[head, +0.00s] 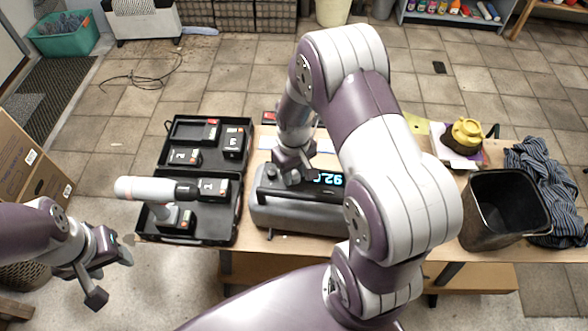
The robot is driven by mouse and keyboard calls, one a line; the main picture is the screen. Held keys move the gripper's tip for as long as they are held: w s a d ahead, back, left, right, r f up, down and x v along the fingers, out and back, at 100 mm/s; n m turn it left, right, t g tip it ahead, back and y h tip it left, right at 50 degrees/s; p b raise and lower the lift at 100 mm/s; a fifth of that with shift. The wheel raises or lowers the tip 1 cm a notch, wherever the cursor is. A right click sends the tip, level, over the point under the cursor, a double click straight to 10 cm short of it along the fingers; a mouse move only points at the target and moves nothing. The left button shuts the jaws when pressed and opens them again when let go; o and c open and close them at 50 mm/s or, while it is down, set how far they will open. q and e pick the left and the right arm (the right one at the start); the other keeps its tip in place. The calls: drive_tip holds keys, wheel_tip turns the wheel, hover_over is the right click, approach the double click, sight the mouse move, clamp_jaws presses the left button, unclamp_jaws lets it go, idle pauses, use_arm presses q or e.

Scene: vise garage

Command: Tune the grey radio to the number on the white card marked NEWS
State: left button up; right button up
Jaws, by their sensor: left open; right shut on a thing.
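The grey radio (270,213) stands on the workbench, right of the black case. Its lit cyan display (328,180) reads 92 and a further part that my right arm hides. My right gripper (291,179) is at the radio's top left, shut on what looks like a dark knob; the gripper covers most of it. Another dark knob (271,170) shows just left of it. My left gripper (110,276) is open and empty, off the bench's left front. I cannot make out a white card marked NEWS.
An open black case (206,236) holds a white-and-black drill (145,189) and several battery packs. My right arm crosses the middle of the view.

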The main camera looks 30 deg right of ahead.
sight(294, 175)
drive_tip(key=m+p, duration=0.2)
drive_tip(key=m, duration=0.2)
drive_tip(key=shift+r+m, duration=0.1)
drive_tip(key=shift+m, duration=0.2)
drive_tip(key=m+p, duration=0.1)
drive_tip(key=m, duration=0.4)
drive_tip(key=shift+p, duration=0.3)
drive_tip(key=m+p, duration=0.1)
drive_tip(key=m, duration=0.4)
drive_tip(key=shift+m, duration=0.4)
drive_tip(key=m+p, duration=0.1)
drive_tip(key=m, duration=0.4)
drive_tip(key=shift+m, duration=0.3)
drive_tip(key=o, duration=1)
drive_tip(key=shift+o, duration=0.2)
wheel_tip(294, 175, up, 12)
drive_tip(key=shift+r, duration=0.25)
